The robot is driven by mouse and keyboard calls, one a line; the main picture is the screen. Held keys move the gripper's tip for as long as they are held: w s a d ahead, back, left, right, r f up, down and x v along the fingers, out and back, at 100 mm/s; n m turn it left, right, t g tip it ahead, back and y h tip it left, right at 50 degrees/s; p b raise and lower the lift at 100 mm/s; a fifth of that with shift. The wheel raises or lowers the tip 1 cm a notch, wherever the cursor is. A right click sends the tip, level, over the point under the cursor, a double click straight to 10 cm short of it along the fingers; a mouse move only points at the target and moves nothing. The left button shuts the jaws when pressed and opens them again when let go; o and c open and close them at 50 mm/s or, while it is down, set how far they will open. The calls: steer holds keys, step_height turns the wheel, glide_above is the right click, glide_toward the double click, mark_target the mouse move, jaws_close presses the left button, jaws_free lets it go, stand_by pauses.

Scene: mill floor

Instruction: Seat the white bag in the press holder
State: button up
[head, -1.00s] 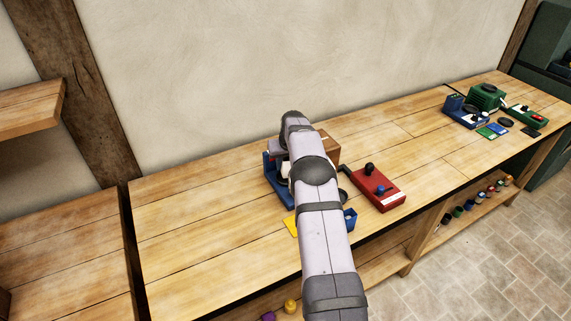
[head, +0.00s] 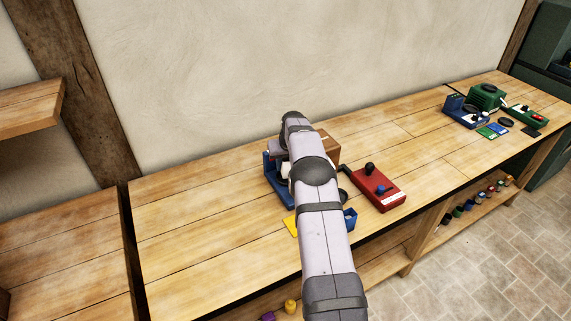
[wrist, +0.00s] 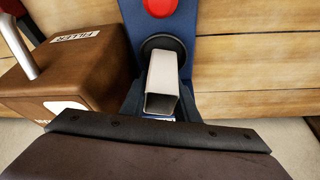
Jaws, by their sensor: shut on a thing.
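The white bag (wrist: 161,75) shows in the wrist view as a pale, square-sided sleeve with its open mouth towards the camera. It is in front of a dark round part of the blue press holder (wrist: 118,14); whether it is seated or just above cannot be told. In the head view a bit of white (head: 285,169) shows beside the blue press (head: 270,175), mostly behind my arm.
A brown box with a label (wrist: 75,75) stands close left of the bag, with a red knob (wrist: 160,6) beyond it. The bench's left part is clear.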

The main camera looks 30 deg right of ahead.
steer(key=shift+f+b, duration=0.4)
steer(key=shift+f, duration=0.25)
steer(key=o, duration=0.8)
steer(key=p+v, duration=0.4)
steer(key=v, duration=0.7)
steer(key=shift+p, duration=0.3)
stand_by(0.6)
